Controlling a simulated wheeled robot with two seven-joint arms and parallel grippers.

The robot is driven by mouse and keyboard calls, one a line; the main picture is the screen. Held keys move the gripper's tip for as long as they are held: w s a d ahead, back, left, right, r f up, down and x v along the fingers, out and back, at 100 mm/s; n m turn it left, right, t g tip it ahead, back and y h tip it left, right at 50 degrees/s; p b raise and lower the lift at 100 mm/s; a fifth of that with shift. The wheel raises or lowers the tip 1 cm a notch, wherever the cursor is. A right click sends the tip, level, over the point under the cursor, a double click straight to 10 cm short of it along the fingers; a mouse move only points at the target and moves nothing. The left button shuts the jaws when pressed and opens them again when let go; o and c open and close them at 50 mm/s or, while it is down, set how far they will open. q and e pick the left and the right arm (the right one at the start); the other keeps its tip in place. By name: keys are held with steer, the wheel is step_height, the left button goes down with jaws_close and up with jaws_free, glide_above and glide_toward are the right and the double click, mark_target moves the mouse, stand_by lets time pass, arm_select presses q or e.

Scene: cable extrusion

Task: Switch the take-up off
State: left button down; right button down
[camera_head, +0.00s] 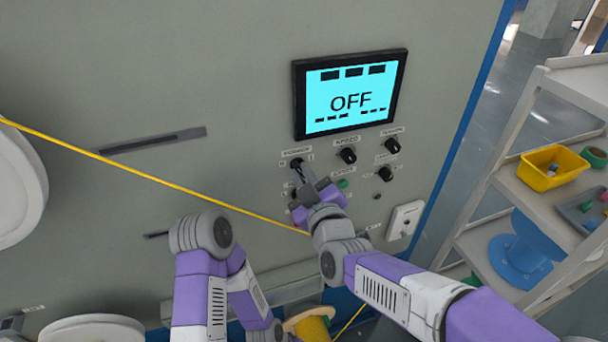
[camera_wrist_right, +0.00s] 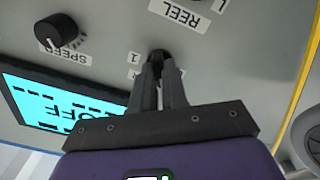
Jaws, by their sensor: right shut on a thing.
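My right gripper (camera_head: 302,177) is at the control panel, shut on a small black switch knob (camera_head: 296,163) below the left side of the screen. In the right wrist view my right gripper (camera_wrist_right: 158,82) has both fingers closed around this dark knob (camera_wrist_right: 158,56). Its name label is too blurred to read in the head view. The fingers hide part of the knob and its pointer. The screen (camera_head: 350,92) shows "OFF" on cyan. My left arm is at the lower middle, but its gripper is not in view.
A SPEED knob (camera_head: 348,156) and other black knobs (camera_head: 385,174) sit to the right. A REEL label (camera_wrist_right: 180,13) shows in the wrist view. A yellow cable (camera_head: 150,170) crosses in front of the panel. A shelf with a yellow bin (camera_head: 552,168) stands at the right.

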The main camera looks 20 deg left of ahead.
steer(key=shift+n, duration=1.1)
steer(key=c, duration=1.2)
jaws_free()
steer(key=shift+o, duration=0.2)
steer(key=v, duration=0.7)
steer(key=shift+s+d, duration=0.15)
steer(key=shift+s, duration=0.1)
